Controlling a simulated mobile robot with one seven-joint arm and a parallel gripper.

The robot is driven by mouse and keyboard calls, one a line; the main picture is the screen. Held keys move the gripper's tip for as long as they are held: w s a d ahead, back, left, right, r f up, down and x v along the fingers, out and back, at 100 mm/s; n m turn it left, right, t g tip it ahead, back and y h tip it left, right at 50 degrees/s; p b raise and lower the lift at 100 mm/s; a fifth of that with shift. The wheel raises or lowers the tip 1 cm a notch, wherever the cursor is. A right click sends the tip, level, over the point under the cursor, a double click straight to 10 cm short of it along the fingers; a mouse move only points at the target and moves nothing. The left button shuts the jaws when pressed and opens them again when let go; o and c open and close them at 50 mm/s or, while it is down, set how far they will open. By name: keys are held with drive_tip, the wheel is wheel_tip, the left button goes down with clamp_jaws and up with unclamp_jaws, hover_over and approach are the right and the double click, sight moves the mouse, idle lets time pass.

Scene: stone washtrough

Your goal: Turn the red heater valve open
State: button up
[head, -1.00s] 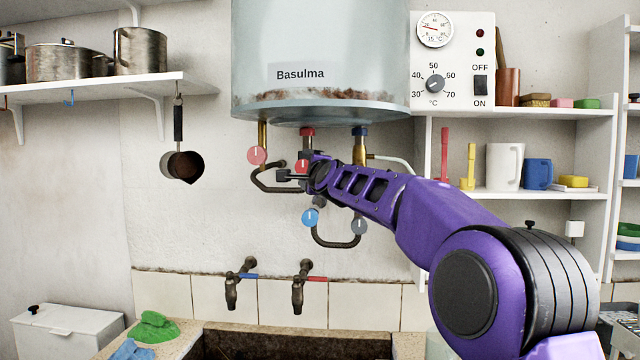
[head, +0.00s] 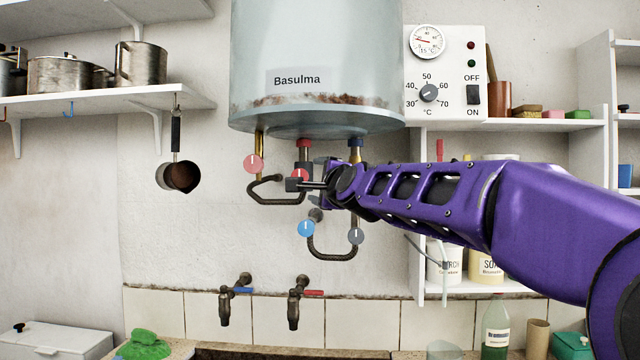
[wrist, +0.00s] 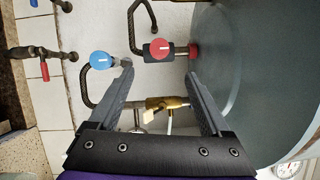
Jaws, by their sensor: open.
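The red valve knob (head: 299,175) sits on the pipe below the red-capped fitting under the heater. My gripper hides part of it in the head view. In the wrist view the red knob (wrist: 159,48) shows whole, with a white mark on its face, just beyond the fingertips and between their lines. My gripper (head: 308,181) reaches in from the right below the heater. Its jaws are open and empty in the wrist view (wrist: 160,74), apart from the knob. A second, paler red knob (head: 253,163) is on the brass pipe to the left.
The heater tank (head: 315,80) hangs above my gripper. A blue knob (head: 306,228) and a grey knob (head: 356,236) are on pipes below. A brass fitting (wrist: 165,103) shows between the fingers. A pan (head: 178,177) hangs at left; two taps (head: 225,310) are lower down.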

drive_tip(key=shift+v, duration=0.95)
drive_tip(key=shift+s+a, duration=0.1)
drive_tip(key=shift+s, duration=0.05)
drive_tip(key=shift+f+p, duration=0.2)
drive_tip(key=shift+p, duration=0.1)
